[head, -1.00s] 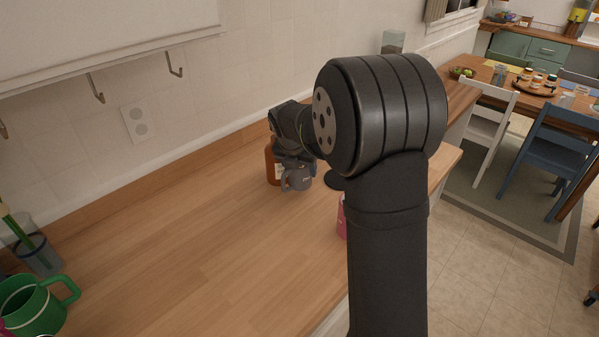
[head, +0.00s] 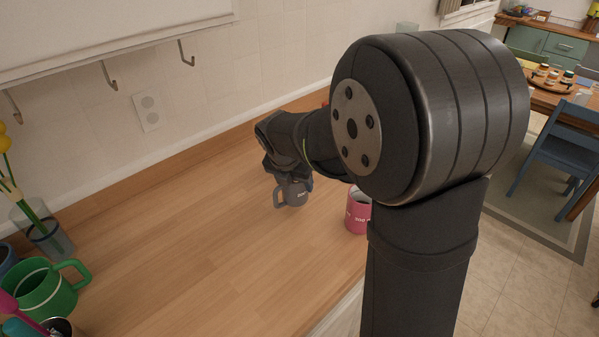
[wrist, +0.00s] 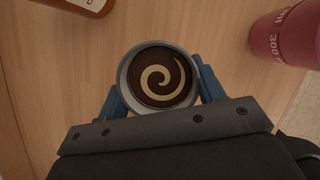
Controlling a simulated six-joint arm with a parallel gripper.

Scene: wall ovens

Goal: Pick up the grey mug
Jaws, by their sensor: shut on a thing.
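The grey mug (head: 292,192) is upright in my gripper, over the wooden counter, with its handle toward the left in the head view. In the wrist view I look down into the grey mug (wrist: 158,78), which holds dark liquid with a pale swirl. My gripper (wrist: 160,92) is shut on it, with one blue finger on each side. In the head view my gripper (head: 290,176) is partly hidden behind the wrist. I cannot tell for certain whether the mug's base clears the counter.
An orange-brown thing (wrist: 92,4) is at the wrist view's top left. A green mug (head: 45,287) and a vase (head: 45,238) stand at left. The middle counter (head: 190,230) is clear.

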